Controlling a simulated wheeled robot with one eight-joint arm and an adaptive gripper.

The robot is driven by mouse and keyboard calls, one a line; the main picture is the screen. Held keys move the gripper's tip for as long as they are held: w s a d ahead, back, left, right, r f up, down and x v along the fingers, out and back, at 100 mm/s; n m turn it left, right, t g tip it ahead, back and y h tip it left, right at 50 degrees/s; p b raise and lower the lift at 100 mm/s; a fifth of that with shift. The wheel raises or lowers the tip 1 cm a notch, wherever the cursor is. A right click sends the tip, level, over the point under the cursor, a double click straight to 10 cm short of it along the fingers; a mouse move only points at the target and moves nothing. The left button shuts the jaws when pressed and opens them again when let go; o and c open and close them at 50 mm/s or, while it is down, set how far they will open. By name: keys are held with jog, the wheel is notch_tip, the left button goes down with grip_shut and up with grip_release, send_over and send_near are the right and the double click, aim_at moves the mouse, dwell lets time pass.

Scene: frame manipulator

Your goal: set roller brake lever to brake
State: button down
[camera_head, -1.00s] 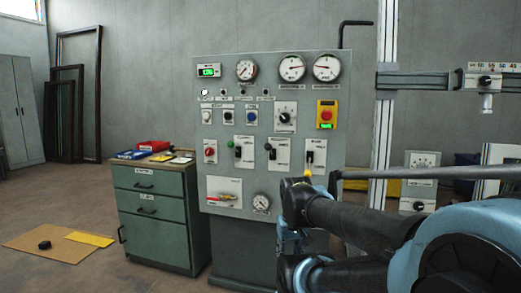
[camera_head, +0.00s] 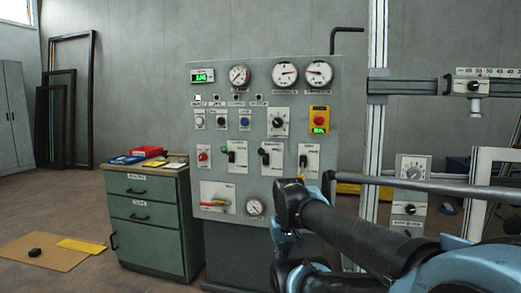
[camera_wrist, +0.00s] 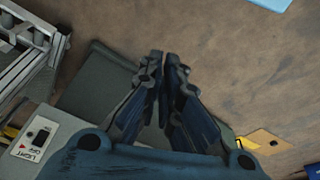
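The grey control panel (camera_head: 262,75) carries several levers on white plates: a left one (camera_head: 231,155), a middle one (camera_head: 265,157) and a right one (camera_head: 303,159). Their labels are too small to read in the head view, so I cannot tell which is the roller brake lever. My gripper (camera_wrist: 162,55) points down to the floor in the wrist view. Its fingertips are nearly together with nothing between them. In the head view my wrist is in front of the panel's lower right, below the right lever. My gripper is mostly hidden there, apart from the levers.
A green drawer cabinet (camera_head: 150,222) stands left of the panel. A metal frame with a horizontal bar (camera_head: 420,86) stands to the right. A plate marked LIGHT and OFF with a black switch (camera_wrist: 42,135) is at the wrist view's lower left.

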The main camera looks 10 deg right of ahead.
jog(key=w+r+m, duration=0.2)
jog(key=w+r, duration=2.1)
jog(key=r, duration=0.3)
notch_tip(320, 180, up, 17)
jog(key=m+t+h, duration=0.1)
jog(key=m, duration=0.2)
send_over(263, 155)
jog(key=w, duration=0.1)
jog(key=shift+w+a+f, duration=0.1)
jog(key=shift+w+a, duration=0.1)
jog(key=shift+a, duration=0.1)
jog(key=x, duration=0.4)
jog(key=s+x, duration=0.1)
jog(key=x, duration=0.6)
jog(key=shift+s+f, duration=0.25)
jog(key=shift+f, duration=0.3)
jog(key=shift+s+a+f, duration=0.2)
jog(key=shift+s+f, duration=0.1)
jog(key=shift+f, duration=0.45)
